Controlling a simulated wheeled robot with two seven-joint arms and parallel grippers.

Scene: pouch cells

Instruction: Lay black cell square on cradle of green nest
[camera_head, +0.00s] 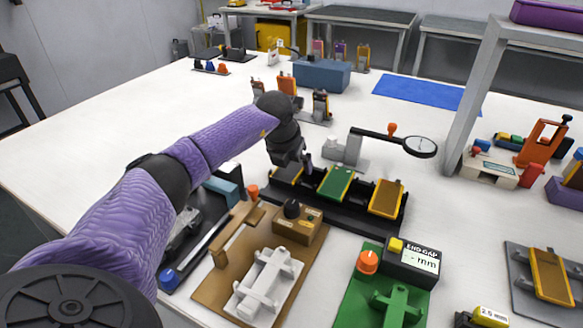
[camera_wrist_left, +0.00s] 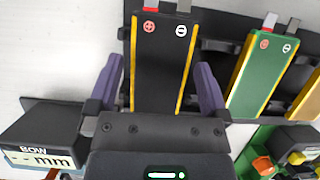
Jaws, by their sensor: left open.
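The black cell (camera_wrist_left: 160,62), with yellow side edges and a red and a grey tab, lies in a black rack (camera_wrist_left: 215,30). In the head view my left gripper (camera_head: 303,165) is over the left end of this rack and largely hides the cell. In the left wrist view the open left gripper (camera_wrist_left: 158,72) has one finger on each side of the black cell, with gaps visible. The green nest (camera_head: 352,300) stands at the front right of the rack with an orange knob and an END-GAP display. Its green cradle (camera_head: 398,305) is bare. My right gripper is out of view.
A green cell (camera_head: 336,182) and an orange cell (camera_head: 385,198) share the rack. A brown nest (camera_head: 215,285) with a white cradle (camera_head: 265,280) stands left of the green nest. A dial gauge (camera_head: 420,146) is behind the rack. A grey plate with an orange cell (camera_head: 550,275) lies far right.

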